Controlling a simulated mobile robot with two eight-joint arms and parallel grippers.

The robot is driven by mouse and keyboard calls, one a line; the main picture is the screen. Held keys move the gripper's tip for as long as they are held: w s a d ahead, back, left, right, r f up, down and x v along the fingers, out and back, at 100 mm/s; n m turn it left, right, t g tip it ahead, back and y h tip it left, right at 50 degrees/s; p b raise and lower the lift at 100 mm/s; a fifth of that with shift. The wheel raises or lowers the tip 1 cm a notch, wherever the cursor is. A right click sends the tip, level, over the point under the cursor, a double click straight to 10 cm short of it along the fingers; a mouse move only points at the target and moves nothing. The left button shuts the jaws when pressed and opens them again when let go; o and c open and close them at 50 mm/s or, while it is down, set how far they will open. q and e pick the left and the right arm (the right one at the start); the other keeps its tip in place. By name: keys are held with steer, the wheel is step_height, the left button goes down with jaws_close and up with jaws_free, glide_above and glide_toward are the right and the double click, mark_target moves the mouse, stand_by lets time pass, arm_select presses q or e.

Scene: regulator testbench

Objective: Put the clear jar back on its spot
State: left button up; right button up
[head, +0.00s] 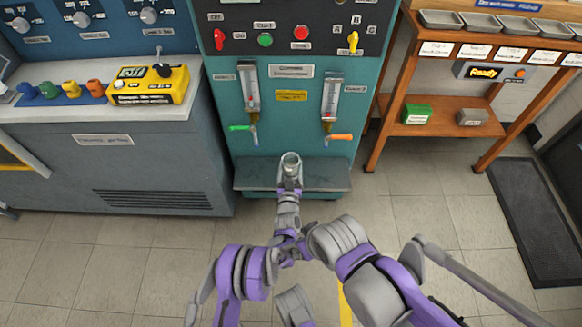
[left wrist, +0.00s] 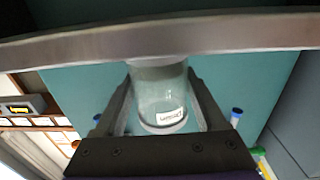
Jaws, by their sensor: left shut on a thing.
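The clear jar (head: 291,161) is upright at the front of the grey shelf (head: 325,176) on the teal test bench, near the middle. My left gripper (head: 290,180) is shut around it from the front. In the left wrist view the jar (left wrist: 160,92) stands between the two dark fingers and carries a small white label. The grey shelf edge (left wrist: 90,46) crosses that view and hides one end of the jar. I cannot tell whether the jar touches the shelf. My right gripper is not in view.
Two flow tubes, left (head: 249,92) and right (head: 330,98), hang above the shelf with a green tap (head: 239,128) and an orange tap (head: 341,137). A grey cabinet (head: 150,180) stands left, a wooden rack (head: 450,90) right. The shelf is bare on both sides of the jar.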

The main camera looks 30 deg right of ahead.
arm_select(q)
steer(key=shift+f+b, duration=0.35)
steer(key=shift+f, duration=0.1)
steer(key=o, duration=1.4)
steer(key=shift+c, duration=0.2)
steer(key=p+v, duration=0.2)
steer(key=v, duration=0.8)
steer(key=shift+s+a, duration=0.2)
steer(key=shift+s, duration=0.15)
